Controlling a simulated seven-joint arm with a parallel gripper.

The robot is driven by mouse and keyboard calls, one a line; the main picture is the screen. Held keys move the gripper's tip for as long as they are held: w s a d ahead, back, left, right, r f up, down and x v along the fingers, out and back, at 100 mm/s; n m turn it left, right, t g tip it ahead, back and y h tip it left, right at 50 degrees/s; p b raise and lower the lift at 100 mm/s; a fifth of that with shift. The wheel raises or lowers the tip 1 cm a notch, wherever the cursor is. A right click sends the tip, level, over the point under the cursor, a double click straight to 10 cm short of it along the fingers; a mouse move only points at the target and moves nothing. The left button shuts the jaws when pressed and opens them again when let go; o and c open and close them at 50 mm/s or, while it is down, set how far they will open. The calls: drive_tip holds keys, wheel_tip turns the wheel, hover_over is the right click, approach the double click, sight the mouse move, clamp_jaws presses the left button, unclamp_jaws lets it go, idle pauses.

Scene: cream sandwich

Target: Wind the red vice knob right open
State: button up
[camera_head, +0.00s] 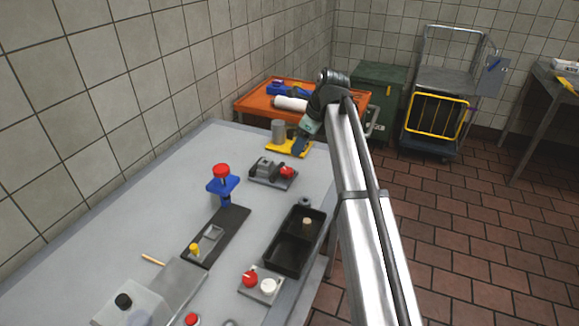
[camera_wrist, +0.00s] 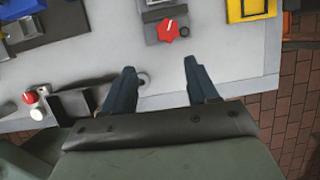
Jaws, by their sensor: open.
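The red vice knob (camera_head: 287,172) sits at the right end of a small grey vice (camera_head: 264,168) on a dark base plate, toward the back of the grey table. In the wrist view, the knob (camera_wrist: 169,30) is a red, lobed shape with a white mark, at the top centre beyond my fingertips. My gripper (camera_wrist: 160,67) is open and empty, its two dark blue fingers apart. In the head view, my gripper (camera_head: 300,145) is above the table, behind the knob in the picture. The gap between the vice jaws is too small to judge.
A yellow base (camera_head: 289,147) with a grey cylinder (camera_head: 278,130) stands behind the vice. A blue stand with a red top (camera_head: 221,171) is to the left. A black two-part tray (camera_head: 292,258) lies nearer. The table's right edge is close to my arm.

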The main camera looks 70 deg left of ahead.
sight(287, 170)
drive_tip(key=a+f+m, duration=0.1)
drive_tip(key=f, duration=0.3)
drive_tip(key=s+a+f, duration=0.1)
drive_tip(key=a+f, duration=0.1)
drive_tip(key=f, duration=0.2)
drive_tip(key=s+a+f+m, duration=0.1)
drive_tip(key=a+f, duration=0.1)
drive_tip(key=f, duration=0.2)
drive_tip(key=shift+s+a+f+m+y, duration=0.1)
drive_tip(key=shift+a+f+m+y, duration=0.05)
drive_tip(key=shift+f+m+y, duration=0.2)
drive_tip(key=shift+c, duration=0.3)
drive_tip(key=c, duration=0.7)
